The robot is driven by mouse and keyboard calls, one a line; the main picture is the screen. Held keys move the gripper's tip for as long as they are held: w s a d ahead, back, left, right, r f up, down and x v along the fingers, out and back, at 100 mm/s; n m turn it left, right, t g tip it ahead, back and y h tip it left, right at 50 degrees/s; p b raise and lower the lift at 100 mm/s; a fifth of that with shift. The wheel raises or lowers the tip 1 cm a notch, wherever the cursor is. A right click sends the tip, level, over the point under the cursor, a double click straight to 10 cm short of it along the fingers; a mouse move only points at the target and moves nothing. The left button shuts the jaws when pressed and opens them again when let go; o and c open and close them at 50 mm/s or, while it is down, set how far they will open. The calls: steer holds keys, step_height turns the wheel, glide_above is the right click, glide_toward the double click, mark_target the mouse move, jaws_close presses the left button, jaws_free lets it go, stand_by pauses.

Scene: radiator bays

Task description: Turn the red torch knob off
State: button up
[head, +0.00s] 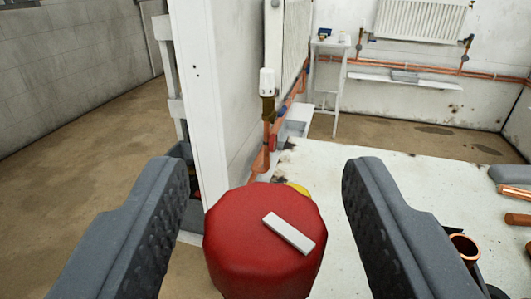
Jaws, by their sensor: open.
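The red torch knob (240,240) is large and close in the head view, at the lower middle. Its top carries a white bar mark (288,233) that slants down to the right. My gripper (255,205) is open, with one dark grey finger on each side of the knob. A gap shows between each finger and the knob, so neither finger appears to touch it. The torch body under the knob is hidden.
A worn white bench top (375,195) lies behind and right of the knob, with copper pieces (465,247) at its right edge. A white partition post (200,110) and a radiator valve (267,85) stand behind. Open floor (100,130) lies left.

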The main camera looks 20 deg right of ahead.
steer(key=shift+w, duration=0.2)
steer(key=shift+c, duration=0.2)
steer(key=c, duration=0.9)
